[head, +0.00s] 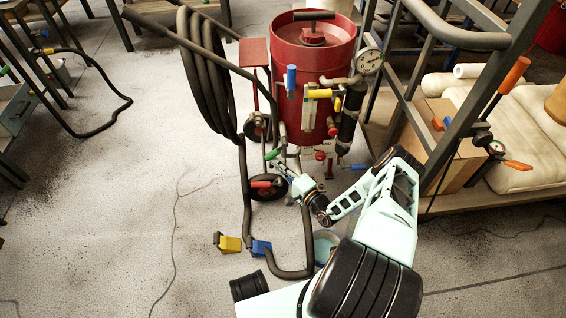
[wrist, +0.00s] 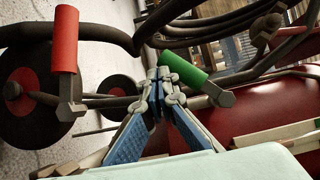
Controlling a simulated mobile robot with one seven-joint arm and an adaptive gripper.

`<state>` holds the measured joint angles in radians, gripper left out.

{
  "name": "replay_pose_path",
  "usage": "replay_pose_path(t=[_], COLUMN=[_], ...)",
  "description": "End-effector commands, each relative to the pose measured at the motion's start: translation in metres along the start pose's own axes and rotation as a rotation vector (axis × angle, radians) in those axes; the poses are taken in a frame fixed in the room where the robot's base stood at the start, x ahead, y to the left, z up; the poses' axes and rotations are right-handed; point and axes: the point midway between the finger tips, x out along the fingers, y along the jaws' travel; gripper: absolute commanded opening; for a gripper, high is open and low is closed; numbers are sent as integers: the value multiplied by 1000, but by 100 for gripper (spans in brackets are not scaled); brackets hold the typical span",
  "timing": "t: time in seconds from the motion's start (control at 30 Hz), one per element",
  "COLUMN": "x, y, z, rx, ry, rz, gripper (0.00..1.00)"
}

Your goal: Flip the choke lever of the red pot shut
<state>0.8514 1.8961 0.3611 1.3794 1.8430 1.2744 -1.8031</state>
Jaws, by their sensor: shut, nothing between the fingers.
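The red pot (head: 312,60) stands upright on a wheeled frame, a gauge on its right. Several colored levers are on its front: a blue handle (head: 291,77), a yellow handle (head: 320,93), a green handle (head: 272,155) and a red handle (head: 262,184). I cannot tell which one is the choke lever. My gripper (head: 281,167) is low at the pot's front, between the green and red handles. In the wrist view the shut fingertips (wrist: 160,86) are beside the green handle (wrist: 185,67); whether they touch is unclear. The red handle (wrist: 64,40) stands left of them.
Coiled dark hose (head: 203,75) and frame tubes are left of the pot. A yellow pedal (head: 229,243) and a blue pedal (head: 261,248) are low in front. A metal rack with a cardboard box (head: 452,135) is close on the right. The left floor is mostly clear.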

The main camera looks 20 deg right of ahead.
Motion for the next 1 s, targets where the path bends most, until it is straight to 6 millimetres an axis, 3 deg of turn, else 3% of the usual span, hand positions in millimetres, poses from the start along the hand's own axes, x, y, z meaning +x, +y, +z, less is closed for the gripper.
replay_pose_path(t=[0.3,0.63,1.0], x=[10,16,19], y=[-14,-25,-36], z=[15,24,28], rx=[3,217,326], ry=[0,1,1], rz=[-2,-145,-218], gripper=[0,0,0])
